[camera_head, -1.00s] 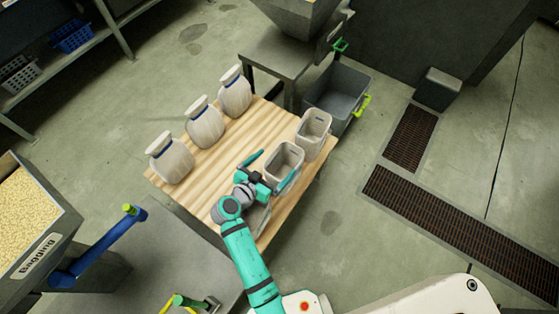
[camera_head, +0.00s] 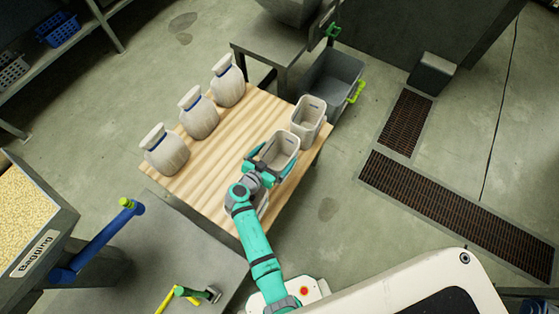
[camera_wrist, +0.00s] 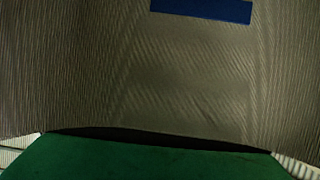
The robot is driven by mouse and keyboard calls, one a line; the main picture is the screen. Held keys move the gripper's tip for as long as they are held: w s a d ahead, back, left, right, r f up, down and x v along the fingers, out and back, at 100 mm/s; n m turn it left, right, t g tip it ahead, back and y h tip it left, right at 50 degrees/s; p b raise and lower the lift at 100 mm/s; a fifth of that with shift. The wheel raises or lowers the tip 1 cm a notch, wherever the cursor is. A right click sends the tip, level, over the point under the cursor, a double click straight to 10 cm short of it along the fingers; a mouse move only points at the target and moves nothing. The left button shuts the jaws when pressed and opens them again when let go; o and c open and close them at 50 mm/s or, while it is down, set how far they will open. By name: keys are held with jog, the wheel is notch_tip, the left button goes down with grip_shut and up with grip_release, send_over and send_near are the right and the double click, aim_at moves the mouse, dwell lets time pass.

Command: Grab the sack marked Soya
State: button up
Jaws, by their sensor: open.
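Three pale sacks with blue ties stand upright on the wooden table (camera_head: 213,150): a near one (camera_head: 167,154), a middle one (camera_head: 199,119) and a far one (camera_head: 229,87). No Soya mark is readable on any of them. My gripper (camera_head: 271,163) is open at the right side of the table, its teal fingers on either side of the middle grey bin (camera_head: 283,143). Contact cannot be told. The wrist view shows a close, ridged grey-brown surface (camera_wrist: 190,75) with a blue patch (camera_wrist: 202,10), above my green gripper part.
Another grey bin (camera_head: 309,113) stands beyond the middle one; a third container is partly hidden under my arm. A grey crate (camera_head: 333,82) is on the floor behind the table. A grain hopper (camera_head: 32,220) stands left. Bare tabletop separates sacks and bins.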

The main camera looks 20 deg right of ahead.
jog(key=x, duration=0.2)
jog(key=shift+w+d+f, duration=0.15)
jog(key=shift+w+d, duration=0.05)
jog(key=shift+w, duration=0.05)
jog(key=shift+c, duration=0.6)
jog(key=c, duration=1)
